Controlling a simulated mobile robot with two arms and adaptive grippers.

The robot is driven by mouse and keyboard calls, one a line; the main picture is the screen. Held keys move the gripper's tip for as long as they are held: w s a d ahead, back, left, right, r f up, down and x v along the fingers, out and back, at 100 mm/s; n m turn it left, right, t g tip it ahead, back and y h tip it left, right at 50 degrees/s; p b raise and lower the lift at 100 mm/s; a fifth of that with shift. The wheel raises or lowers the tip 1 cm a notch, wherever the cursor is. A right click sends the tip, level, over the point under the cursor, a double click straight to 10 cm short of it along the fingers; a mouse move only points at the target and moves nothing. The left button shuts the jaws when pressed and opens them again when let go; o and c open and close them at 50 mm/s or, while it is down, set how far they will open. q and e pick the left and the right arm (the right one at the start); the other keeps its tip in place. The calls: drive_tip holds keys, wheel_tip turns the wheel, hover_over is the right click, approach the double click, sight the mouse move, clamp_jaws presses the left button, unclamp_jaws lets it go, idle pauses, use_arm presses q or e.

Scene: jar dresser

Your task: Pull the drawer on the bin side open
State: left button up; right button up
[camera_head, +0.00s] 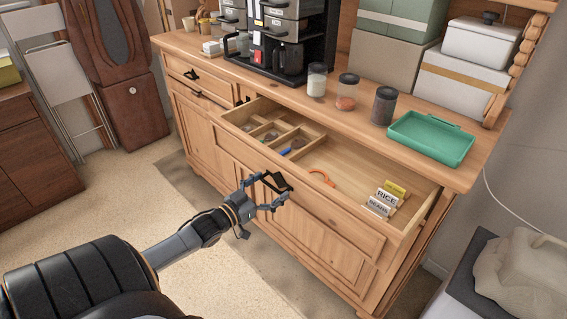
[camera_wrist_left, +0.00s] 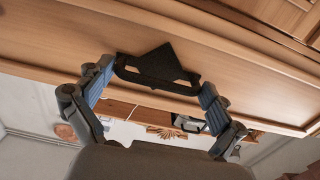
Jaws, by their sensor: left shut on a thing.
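The wooden drawer (camera_head: 330,220) on the dresser's right side is pulled out, with its inside showing. Its front carries a black handle (camera_head: 276,182). My left gripper (camera_head: 266,192) is at this handle. In the left wrist view the gripper's two fingers (camera_wrist_left: 157,83) are shut on the handle (camera_wrist_left: 160,68), one at each end. Inside the drawer are wooden dividers (camera_head: 285,140) with small items, an orange curved thing (camera_head: 322,177), and small label cards (camera_head: 387,197), one reading RICE. My right gripper is not in view.
On the dresser top stand a coffee machine (camera_head: 275,40), three jars (camera_head: 347,92), a green tray (camera_head: 430,138) and storage boxes (camera_head: 465,75). Floor in front is clear.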

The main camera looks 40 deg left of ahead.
use_arm(q)
drive_tip(key=shift+s+a+p, duration=0.2)
drive_tip(key=shift+s+p, duration=0.8)
drive_tip(key=shift+s, duration=1.8)
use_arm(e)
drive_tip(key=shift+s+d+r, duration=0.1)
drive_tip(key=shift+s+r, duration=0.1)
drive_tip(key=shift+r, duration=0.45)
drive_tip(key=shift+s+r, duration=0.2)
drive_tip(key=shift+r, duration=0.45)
use_arm(q)
drive_tip(key=o, duration=1.3)
drive_tip(key=shift+o, duration=0.2)
drive_tip(key=s, duration=1.2)
drive_tip(key=shift+a, duration=0.45)
drive_tip(key=shift+f, duration=0.1)
